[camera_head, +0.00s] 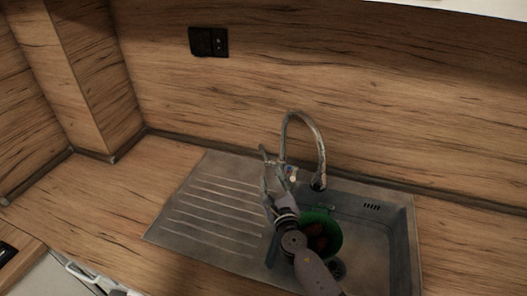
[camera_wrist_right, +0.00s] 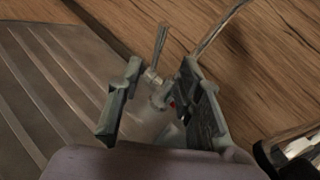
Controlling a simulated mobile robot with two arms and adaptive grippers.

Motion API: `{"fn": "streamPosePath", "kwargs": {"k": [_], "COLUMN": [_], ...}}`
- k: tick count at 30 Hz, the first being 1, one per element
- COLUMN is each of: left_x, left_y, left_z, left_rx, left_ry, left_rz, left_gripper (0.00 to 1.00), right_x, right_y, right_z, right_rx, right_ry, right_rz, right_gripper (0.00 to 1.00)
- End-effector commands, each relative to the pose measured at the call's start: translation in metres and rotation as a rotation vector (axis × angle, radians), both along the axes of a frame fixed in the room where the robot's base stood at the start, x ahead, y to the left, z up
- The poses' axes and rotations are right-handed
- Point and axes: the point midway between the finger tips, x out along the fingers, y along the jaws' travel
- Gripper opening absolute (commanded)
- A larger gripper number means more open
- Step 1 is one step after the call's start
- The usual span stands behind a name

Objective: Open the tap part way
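The metal tap (camera_head: 320,143) stands behind the sink, with a tall curved spout that arcs to the right. Its thin lever (camera_head: 264,153) sticks out on the left side and points up; the lever also shows in the wrist view (camera_wrist_right: 161,42). My right gripper (camera_head: 277,180) is at the tap's base, just below the lever. In the wrist view my right gripper (camera_wrist_right: 158,92) has its fingers apart, with the lever's foot seen in the gap between them. I cannot tell whether a finger touches it. No water shows. My left gripper is not in view.
The steel sink (camera_head: 408,245) has a ribbed drainboard (camera_head: 205,205) on its left. A green colander (camera_head: 333,242) with reddish items sits in the basin, partly behind my right arm. A black socket (camera_head: 208,41) is on the wooden splashback. The left worktop is clear.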

Motion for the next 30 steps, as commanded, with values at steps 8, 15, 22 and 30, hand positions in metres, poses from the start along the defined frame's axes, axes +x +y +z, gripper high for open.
{"fn": "streamPosePath", "kwargs": {"k": [8, 15, 22, 30], "left_x": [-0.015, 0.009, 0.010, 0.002], "left_y": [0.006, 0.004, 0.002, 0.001], "left_z": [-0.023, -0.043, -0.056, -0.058], "left_rx": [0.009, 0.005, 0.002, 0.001], "left_ry": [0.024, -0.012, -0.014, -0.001], "left_rz": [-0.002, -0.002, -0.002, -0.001], "left_gripper": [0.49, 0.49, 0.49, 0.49], "right_x": [0.063, 0.110, 0.133, 0.138], "right_y": [0.009, 0.015, 0.019, 0.020], "right_z": [-0.003, -0.003, -0.001, 0.001], "right_rx": [-0.003, -0.003, -0.001, -0.001], "right_ry": [-0.004, -0.003, -0.002, -0.001], "right_rz": [0.000, 0.000, 0.001, -0.001], "right_gripper": [0.33, 0.33, 0.33, 0.33]}}
